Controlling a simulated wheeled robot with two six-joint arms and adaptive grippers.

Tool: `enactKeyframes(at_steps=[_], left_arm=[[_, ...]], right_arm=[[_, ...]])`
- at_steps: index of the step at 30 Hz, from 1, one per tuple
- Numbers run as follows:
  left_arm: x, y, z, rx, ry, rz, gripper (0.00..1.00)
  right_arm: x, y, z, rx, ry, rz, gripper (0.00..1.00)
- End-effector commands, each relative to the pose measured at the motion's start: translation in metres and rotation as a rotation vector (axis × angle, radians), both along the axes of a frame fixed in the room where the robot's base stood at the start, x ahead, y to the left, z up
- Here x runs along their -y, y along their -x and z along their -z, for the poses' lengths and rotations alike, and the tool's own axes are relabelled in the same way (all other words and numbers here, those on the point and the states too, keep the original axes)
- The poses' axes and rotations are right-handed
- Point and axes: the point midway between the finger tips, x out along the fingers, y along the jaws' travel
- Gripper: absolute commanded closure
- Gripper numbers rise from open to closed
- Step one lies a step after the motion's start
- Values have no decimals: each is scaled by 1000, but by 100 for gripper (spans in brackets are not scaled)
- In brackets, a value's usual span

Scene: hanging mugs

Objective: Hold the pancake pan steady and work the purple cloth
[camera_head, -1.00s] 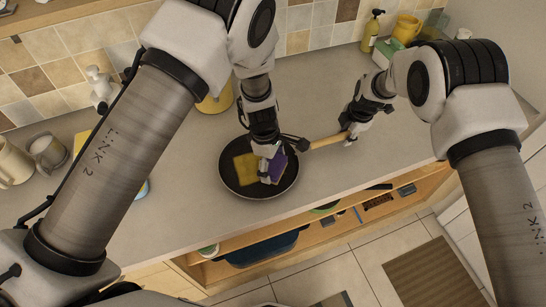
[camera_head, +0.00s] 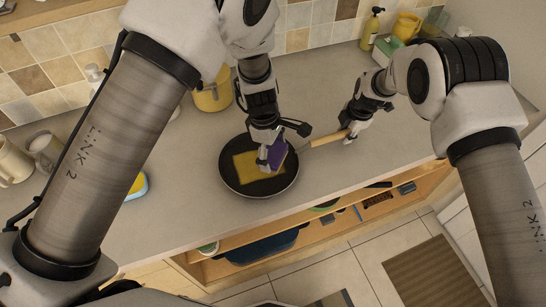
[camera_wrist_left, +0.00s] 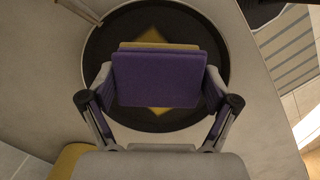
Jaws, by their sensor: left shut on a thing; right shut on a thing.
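The black pancake pan (camera_head: 234,180) sits on the counter with a yellow patch (camera_head: 245,170) in its middle. The patch also shows in part in the left wrist view (camera_wrist_left: 151,35). My left gripper (camera_head: 267,160) is over the pan, shut on the purple cloth (camera_head: 279,153), which looks like a thick block with a tan-yellow layer behind it. In the left wrist view the cloth (camera_wrist_left: 160,78) is between both fingers and hides part of the pan. I cannot tell if it touches the pan. My right gripper (camera_head: 349,136) is shut on the pan's wooden handle (camera_head: 326,139).
A yellow pot (camera_head: 212,97) stands behind the pan. A soap bottle (camera_head: 370,32) and a yellow mug (camera_head: 407,25) are at the back right. Mugs (camera_head: 44,148) stand at the left. An open shelf lies below the counter's front edge. Counter right of the pan is clear.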

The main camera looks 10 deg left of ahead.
Motion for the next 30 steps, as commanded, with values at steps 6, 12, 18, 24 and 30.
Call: enactKeyframes(at_steps=[6, 12, 18, 24, 30], left_arm=[[0, 0, -20, 1, -1, 1, 58], [0, 0, -28, 1, 0, 0, 58], [0, 0, -28, 0, 0, 0, 58], [0, 0, -28, 0, 0, 0, 58], [1, 1, -26, -1, 0, 0, 58]], right_arm=[[0, 0, 0, 0, 0, 1, 100], [0, 0, 0, 1, -1, 1, 100], [0, 0, 0, 1, -1, 1, 100], [0, 0, 0, 1, -1, 1, 100], [0, 0, 0, 1, -1, 1, 100]])
